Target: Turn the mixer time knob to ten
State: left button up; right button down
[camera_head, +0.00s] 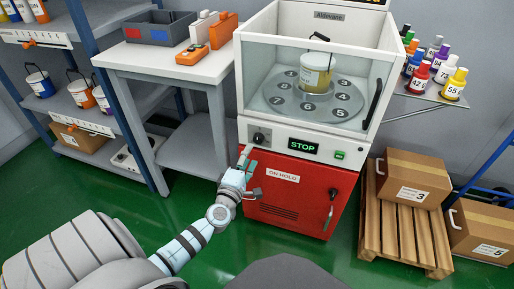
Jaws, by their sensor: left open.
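The mixer (293,198) stands in the middle, with a white upper body and a red lower cabinet. Its black round time knob (261,136) is on the left of the front control panel. The knob's setting is too small to read. A display reading STOP (303,146) and a green button (340,155) are to its right. My left gripper (247,160) is open and empty, just below and left of the knob and apart from it. My right gripper is out of view.
A can (316,72) stands on the numbered turntable (280,104) inside the clear mixer box. A white table (140,60) is left, colored bottles (455,85) are right. A pallet (392,225) with a cardboard box (410,178) is at right. Green floor is clear in front.

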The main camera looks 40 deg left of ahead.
aim_at(258, 141)
pick_arm(q)
jog(key=b+x, duration=0.1)
jog(key=x, duration=0.2)
jog(key=b+x, duration=0.1)
jog(key=x, duration=0.2)
jog(key=shift+w+a+f, duration=0.1)
jog(key=shift+w+f, duration=0.15)
jog(key=shift+w+a+r, duration=0.15)
jog(key=shift+w+a, duration=0.05)
jog(key=shift+w, duration=0.35)
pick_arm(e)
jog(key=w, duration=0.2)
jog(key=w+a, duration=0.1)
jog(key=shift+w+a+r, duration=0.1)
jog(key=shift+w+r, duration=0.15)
pick_arm(q)
jog(key=shift+c, duration=0.6)
jog(key=c, duration=1)
jog(key=shift+d, duration=0.1)
jog(key=shift+c, duration=0.2)
